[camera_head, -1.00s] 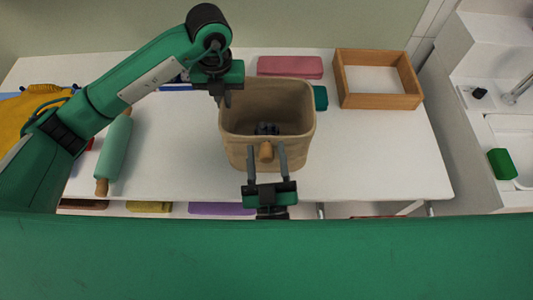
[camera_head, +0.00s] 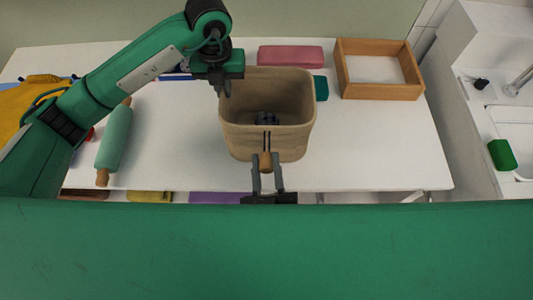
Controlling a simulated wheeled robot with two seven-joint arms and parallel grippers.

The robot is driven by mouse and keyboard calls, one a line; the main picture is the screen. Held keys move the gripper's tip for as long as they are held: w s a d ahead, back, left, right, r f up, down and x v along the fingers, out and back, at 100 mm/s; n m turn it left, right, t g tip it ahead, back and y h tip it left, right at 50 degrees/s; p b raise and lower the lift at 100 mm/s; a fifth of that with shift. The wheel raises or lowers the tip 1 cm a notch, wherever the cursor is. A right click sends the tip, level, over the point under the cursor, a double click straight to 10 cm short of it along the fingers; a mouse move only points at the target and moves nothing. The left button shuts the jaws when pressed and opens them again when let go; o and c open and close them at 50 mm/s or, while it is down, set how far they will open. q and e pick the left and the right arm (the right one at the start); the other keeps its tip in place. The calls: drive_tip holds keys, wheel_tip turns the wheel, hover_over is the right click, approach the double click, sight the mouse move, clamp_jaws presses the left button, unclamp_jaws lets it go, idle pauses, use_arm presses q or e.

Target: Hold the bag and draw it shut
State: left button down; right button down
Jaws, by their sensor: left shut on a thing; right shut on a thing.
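A tan open-topped bag (camera_head: 240,144) stands upright on the white table, its mouth wide open. A dark object (camera_head: 267,118) lies inside it; I cannot tell what it is. A wooden toggle (camera_head: 265,162) is at the bag's front, with two short dark cords running up from it toward the rim. My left gripper (camera_head: 224,88) points down at the bag's back-left rim and is shut on it. My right gripper (camera_head: 267,178) reaches up from the front edge, its fingers on either side of the toggle and shut on it. Its body is partly hidden.
A teal rolling pin (camera_head: 115,140) lies left of the bag. Behind are a pink block (camera_head: 290,56) and a teal item (camera_head: 320,88); a wooden box (camera_head: 381,92) stands back right. The table (camera_head: 390,150) is clear at front right. A sink with a green sponge (camera_head: 502,154) is far right.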

drive_tip(key=shift+f, duration=0.1)
drive_tip(key=c, duration=1.1)
unclamp_jaws()
drive_tip(key=shift+w, duration=0.15)
drive_tip(key=shift+w, duration=0.3)
drive_tip(key=w+f+v, duration=0.1)
drive_tip(key=v, duration=0.8)
wheel_tip(320, 180, down, 26)
drive_tip(key=n+g+y, duration=0.3)
drive_tip(key=g+y, duration=0.1)
drive_tip(key=g, duration=0.3)
drive_tip(key=shift+w+a+n, duration=0.25)
drive_tip(key=shift+a+n, duration=0.05)
drive_tip(key=shift+n, duration=0.1)
